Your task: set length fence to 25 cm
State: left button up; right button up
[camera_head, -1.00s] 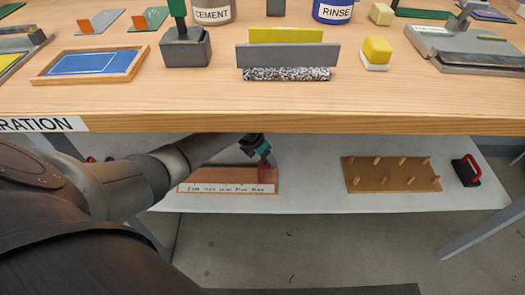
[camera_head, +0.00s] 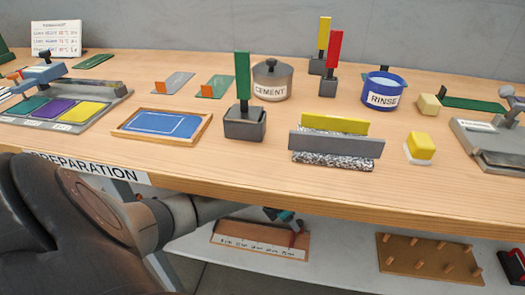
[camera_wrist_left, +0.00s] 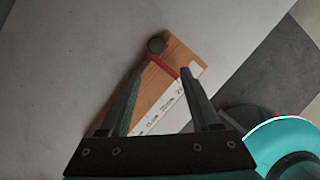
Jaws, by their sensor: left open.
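The length fence is a wooden board (camera_head: 262,236) with a white scale strip (camera_head: 258,247), on the shelf under the bench. Its red fence bar (camera_head: 297,238) stands near the board's right part. In the left wrist view the red bar (camera_wrist_left: 163,67) crosses the board (camera_wrist_left: 184,56) near its end, with a dark round knob (camera_wrist_left: 155,45) at one end of the bar. The scale marks are too small to read exactly against the bar. My left gripper (camera_wrist_left: 163,74) is open, its fingers either side of the board and just short of the knob. My right gripper is out of view.
The bench edge (camera_head: 300,200) overhangs the shelf. A peg board (camera_head: 425,262) and a black and red object (camera_head: 512,266) lie on the shelf to the right. Trays, cement pot (camera_head: 271,82), rinse pot (camera_head: 383,92) and tools cover the bench top.

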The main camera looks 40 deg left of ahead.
pick_arm(q)
jog(key=s+a+p, duration=0.2)
jog(key=s+p, duration=0.1)
jog(key=s, duration=0.5)
jog(key=shift+s, duration=0.35)
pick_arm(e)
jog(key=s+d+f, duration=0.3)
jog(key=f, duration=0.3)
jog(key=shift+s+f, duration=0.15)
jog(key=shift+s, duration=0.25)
